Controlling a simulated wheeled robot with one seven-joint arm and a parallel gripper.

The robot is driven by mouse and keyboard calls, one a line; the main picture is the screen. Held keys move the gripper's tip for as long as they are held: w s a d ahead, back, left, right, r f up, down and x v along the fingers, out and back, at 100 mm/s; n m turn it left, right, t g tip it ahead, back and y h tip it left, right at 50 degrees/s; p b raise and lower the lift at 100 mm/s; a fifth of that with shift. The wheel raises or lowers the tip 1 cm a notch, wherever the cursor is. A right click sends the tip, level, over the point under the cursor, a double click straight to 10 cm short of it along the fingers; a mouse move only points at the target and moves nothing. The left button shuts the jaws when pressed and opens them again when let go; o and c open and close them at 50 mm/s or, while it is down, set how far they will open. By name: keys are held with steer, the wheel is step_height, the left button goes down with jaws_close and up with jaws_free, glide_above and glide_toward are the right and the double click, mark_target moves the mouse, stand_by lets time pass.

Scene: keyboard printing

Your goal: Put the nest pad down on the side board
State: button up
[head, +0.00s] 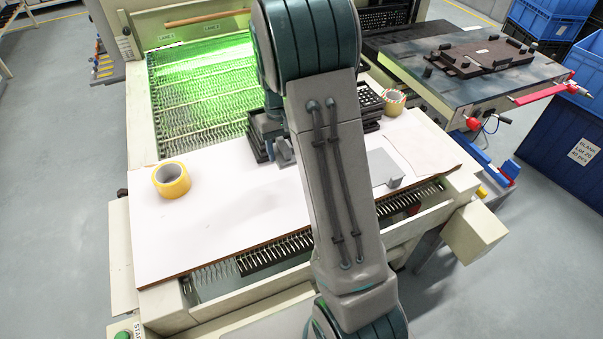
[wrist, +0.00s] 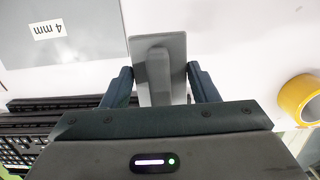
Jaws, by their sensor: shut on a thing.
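My gripper (wrist: 160,88) is shut on a small grey pad (wrist: 175,45) with a raised grip, which I take as the nest pad. In the wrist view, the dark fingers stand at either side of the grip. In the head view, the gripper (head: 277,142) and part of the held pad (head: 285,155) show left of my arm, over the white board (head: 225,215), which I take as the side board. I cannot tell whether the pad touches the board. My arm hides part of the board.
A roll of yellow tape (head: 171,180) lies on the board's left. A grey plate (head: 383,168) with a small block lies right of my arm. Black keyboards (wrist: 30,130) lie at the back. A striped tape roll (head: 394,101) stands back right. The board's front left is clear.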

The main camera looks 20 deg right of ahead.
steer(key=shift+d, duration=0.5)
steer(key=shift+s, duration=0.2)
steer(key=p, duration=0.2)
glide_above(278, 214)
steer(key=f, duration=0.6)
steer(key=shift+w+f, duration=0.3)
steer(key=shift+f, duration=2)
steer(key=shift+f, duration=0.2)
steer(key=o, duration=1)
steer(key=shift+c, duration=0.2)
steer(key=shift+r, duration=0.15)
